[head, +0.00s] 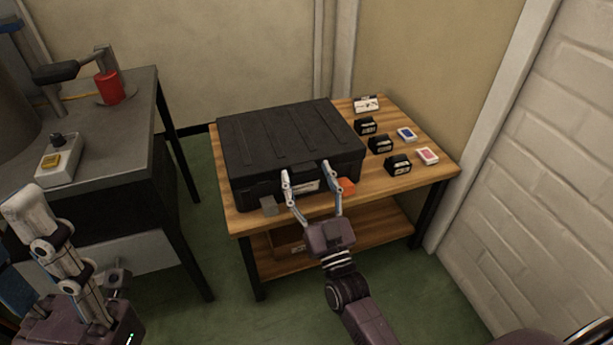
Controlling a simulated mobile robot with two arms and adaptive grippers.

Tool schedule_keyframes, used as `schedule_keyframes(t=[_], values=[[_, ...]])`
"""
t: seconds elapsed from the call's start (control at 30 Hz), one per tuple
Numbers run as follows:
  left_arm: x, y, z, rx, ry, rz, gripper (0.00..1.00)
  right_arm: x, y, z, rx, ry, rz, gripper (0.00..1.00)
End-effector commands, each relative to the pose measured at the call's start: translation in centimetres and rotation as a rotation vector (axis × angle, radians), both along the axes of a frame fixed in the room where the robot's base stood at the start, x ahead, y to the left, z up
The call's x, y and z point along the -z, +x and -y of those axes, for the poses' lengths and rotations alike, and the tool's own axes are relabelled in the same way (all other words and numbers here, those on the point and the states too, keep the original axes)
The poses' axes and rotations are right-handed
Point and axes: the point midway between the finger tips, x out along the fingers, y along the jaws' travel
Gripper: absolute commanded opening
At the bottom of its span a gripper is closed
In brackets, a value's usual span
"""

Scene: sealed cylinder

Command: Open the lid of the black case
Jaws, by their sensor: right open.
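The black case (287,139) lies on the wooden table (434,176) with its ribbed lid closed. Its front side faces me, with a latch or handle area at the middle of the front. My right gripper (308,181) is open at that front, one finger on each side of the middle area. I cannot tell whether the fingers touch the case. Of my left arm, parts show at the lower left; its fingertips are not clearly visible.
An orange block (347,187) and a grey block (269,206) sit at the table's front edge. Several small black boxes (380,144) and card packs stand right of the case. A grey workbench (140,112) with a red cylinder (109,88) is at left. A white brick wall (555,190) bounds the right.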

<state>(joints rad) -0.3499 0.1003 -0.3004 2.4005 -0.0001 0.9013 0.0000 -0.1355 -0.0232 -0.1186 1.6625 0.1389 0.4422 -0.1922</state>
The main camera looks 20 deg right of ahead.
Motion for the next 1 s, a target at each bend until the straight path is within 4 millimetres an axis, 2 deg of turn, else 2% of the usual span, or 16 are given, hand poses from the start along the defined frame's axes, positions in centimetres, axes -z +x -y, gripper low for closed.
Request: schedule_keyframes(t=[0.1,0.37,0.9,1.0], values=[[0.25,0.03,0.01,0.000,0.000,-0.001,0.40,-0.23,0.69,-0.02,0.000,0.000,0.000,0.61],[0.24,0.05,0.03,0.000,0.001,-0.002,0.40,-0.29,0.81,-0.02,0.000,0.000,-0.002,0.61],[0.26,0.07,0.04,0.000,0.001,-0.003,0.40,-0.30,0.83,-0.02,0.000,0.000,-0.002,0.03],[0.25,0.09,0.03,0.000,0.001,-0.003,0.40,-0.31,0.83,-0.01,0.000,0.000,-0.002,0.00]])
